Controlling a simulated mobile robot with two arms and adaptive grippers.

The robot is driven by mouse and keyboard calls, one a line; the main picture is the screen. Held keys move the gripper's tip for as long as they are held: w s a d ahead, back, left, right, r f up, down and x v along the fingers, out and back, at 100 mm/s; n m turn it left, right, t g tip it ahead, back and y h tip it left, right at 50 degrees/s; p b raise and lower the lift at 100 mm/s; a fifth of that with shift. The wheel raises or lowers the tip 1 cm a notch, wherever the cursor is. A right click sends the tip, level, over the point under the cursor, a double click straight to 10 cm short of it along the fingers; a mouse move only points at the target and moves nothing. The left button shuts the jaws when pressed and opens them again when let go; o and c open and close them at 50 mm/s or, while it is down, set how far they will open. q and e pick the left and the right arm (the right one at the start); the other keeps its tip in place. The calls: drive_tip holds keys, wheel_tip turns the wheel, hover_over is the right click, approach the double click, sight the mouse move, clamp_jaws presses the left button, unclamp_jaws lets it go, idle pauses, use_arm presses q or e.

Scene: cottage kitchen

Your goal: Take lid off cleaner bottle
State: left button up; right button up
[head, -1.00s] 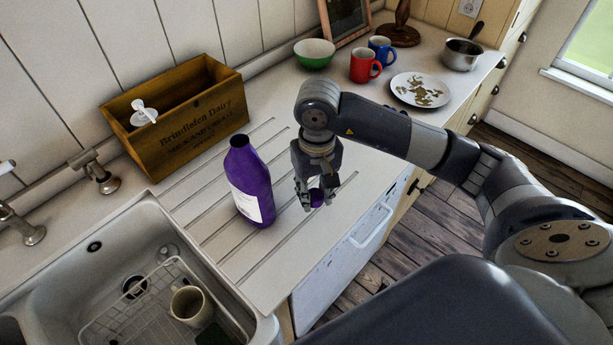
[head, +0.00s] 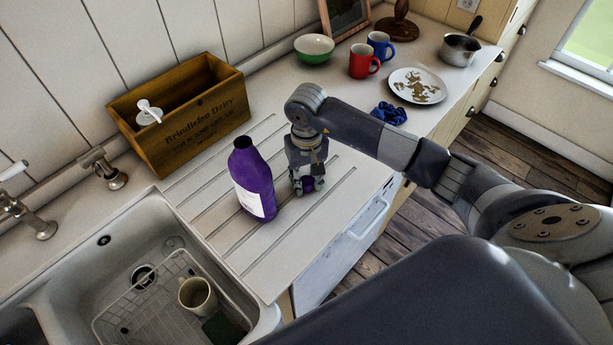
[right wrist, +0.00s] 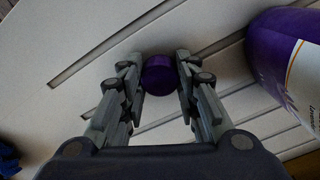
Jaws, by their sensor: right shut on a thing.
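The cleaner bottle (head: 252,181) is purple with a white label and stands upright on the ribbed drainboard, its dark neck open at the top. In the right wrist view the bottle (right wrist: 290,70) is at the right edge. My right gripper (head: 304,190) is just right of the bottle, pointing down, low over the drainboard. It is shut on the purple lid (right wrist: 159,75), which sits between the fingertips in the wrist view. The lid (head: 308,183) is partly hidden by the fingers in the head view. Whether the lid touches the board I cannot tell. My left gripper is not in view.
A wooden crate (head: 185,142) stands behind the bottle. The sink (head: 100,240) with a wire rack and a mug (head: 197,296) is at the left. A blue cloth (head: 388,114), plate (head: 417,85), mugs, green bowl (head: 314,47) and saucepan lie farther right. The drainboard's front edge is close.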

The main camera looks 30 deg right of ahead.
sight(306, 181)
drive_tip(key=shift+f, duration=0.15)
drive_tip(key=o, duration=1.2)
drive_tip(key=shift+r, duration=0.3)
wheel_tip(306, 181, up, 12)
drive_tip(key=b, duration=0.4)
drive_tip(key=shift+f, duration=0.1)
